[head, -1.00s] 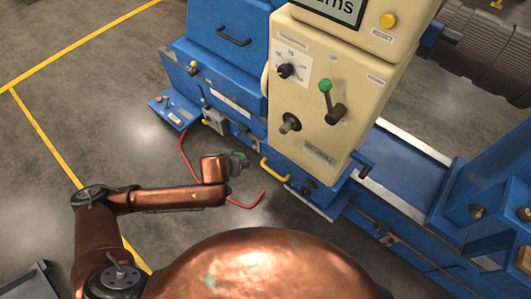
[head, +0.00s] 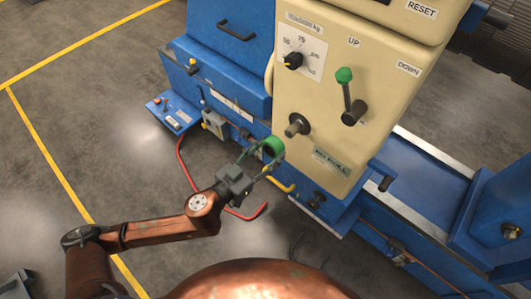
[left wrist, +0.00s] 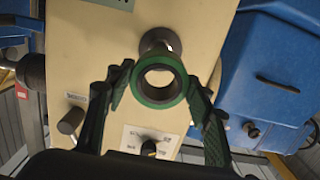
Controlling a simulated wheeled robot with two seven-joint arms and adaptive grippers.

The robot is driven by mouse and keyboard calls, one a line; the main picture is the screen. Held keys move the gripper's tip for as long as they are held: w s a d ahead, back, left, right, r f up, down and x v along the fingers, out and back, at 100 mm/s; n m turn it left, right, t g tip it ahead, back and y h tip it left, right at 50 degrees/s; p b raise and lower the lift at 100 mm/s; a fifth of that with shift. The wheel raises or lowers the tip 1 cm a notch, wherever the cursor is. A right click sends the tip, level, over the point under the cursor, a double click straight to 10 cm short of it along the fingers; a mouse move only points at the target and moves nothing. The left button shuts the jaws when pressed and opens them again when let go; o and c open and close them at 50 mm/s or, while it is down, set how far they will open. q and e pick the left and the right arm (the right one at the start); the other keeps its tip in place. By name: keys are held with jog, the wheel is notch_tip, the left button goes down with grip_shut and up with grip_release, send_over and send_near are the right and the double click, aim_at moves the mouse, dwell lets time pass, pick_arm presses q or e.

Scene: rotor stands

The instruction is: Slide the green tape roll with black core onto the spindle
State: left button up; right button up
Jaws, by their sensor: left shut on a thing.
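The green tape roll (head: 272,147) is a thick ring held in the fingertips of my left gripper (head: 263,156). In the left wrist view the roll (left wrist: 160,100) sits between both fingers, its inner ring dark and its hole open. The spindle (head: 298,124) is a short dark peg on the cream machine front, up and right of the roll. In the left wrist view the spindle (left wrist: 160,42) shows just above the roll, partly overlapped by its top edge. The roll appears apart from the spindle. My right gripper is not in view.
The cream panel (head: 335,180) carries a green-knobbed lever (head: 346,78) and a black dial (head: 293,60) near the spindle. A yellow handle (head: 280,184) and a red hose (head: 236,214) lie below. The blue machine base (head: 420,200) extends right.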

aim_at(288, 135)
pick_arm(q)
jog(key=shift+b+x, duration=0.4)
jog(key=shift+x, duration=1.5)
jog(key=shift+w+d+p, duration=0.3)
jog(key=shift+w+d, duration=0.1)
jog(key=shift+w, duration=0.15)
jog(key=shift+w+d+f, duration=0.15)
jog(key=shift+w, duration=0.1)
jog(key=shift+p, duration=0.35)
jog(key=shift+w+d+f, duration=0.1)
jog(key=shift+w+d, duration=0.15)
jog(key=shift+w, duration=0.05)
dwell(0.3)
jog(key=shift+x, duration=1.05)
jog(key=shift+w+d, duration=0.2)
jog(key=shift+w+d, duration=0.4)
jog(key=shift+w, duration=0.2)
